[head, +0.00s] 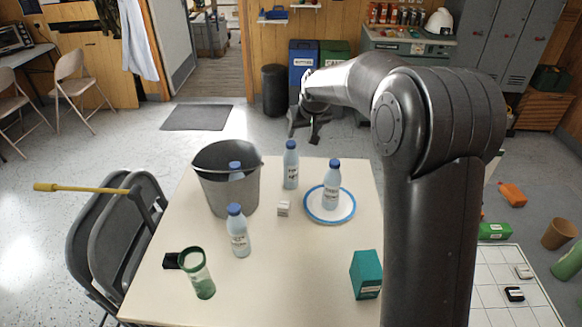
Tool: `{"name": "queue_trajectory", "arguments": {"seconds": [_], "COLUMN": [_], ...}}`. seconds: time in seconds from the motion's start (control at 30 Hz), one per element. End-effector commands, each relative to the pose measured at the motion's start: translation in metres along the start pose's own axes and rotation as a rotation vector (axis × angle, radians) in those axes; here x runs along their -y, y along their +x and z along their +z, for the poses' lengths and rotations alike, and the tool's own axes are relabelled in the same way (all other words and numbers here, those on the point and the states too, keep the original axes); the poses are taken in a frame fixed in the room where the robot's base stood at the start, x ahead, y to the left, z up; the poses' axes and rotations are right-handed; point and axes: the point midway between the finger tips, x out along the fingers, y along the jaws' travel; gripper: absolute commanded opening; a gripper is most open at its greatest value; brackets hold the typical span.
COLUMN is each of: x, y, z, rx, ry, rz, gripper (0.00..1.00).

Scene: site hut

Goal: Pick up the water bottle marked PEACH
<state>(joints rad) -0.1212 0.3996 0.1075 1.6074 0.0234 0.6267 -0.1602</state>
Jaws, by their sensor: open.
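Several clear water bottles with blue caps are on the table. One bottle (290,168) stands at the back middle, one bottle (331,188) stands on a white plate with a blue rim (315,217), and one bottle (239,236) stands in front of the bucket. The bottles carry small dark print, too small to read, so I cannot tell which is marked PEACH. My gripper (304,135) is open and empty, above and beyond the table's back edge, apart from the bottles.
A small white block (284,209) lies mid-table. Folding chairs (115,240) stand at the left. The table's front middle is clear.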

Motion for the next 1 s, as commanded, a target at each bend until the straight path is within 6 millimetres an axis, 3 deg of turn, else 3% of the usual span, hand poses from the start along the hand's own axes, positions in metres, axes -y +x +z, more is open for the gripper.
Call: {"name": "queue_trajectory", "arguments": {"seconds": [0.03,0.2,0.7,1.0], "x": [0.003,0.011,0.015,0.013], "y": [0.02,0.06,0.123,0.145], "z": [-0.006,-0.021,-0.026,-0.028], "rx": [0.002,-0.005,-0.007,-0.008], "ry": [-0.008,-0.024,-0.029,-0.029], "rz": [-0.01,-0.028,-0.035,-0.035], "gripper": [0.61,0.61,0.61,0.61]}}
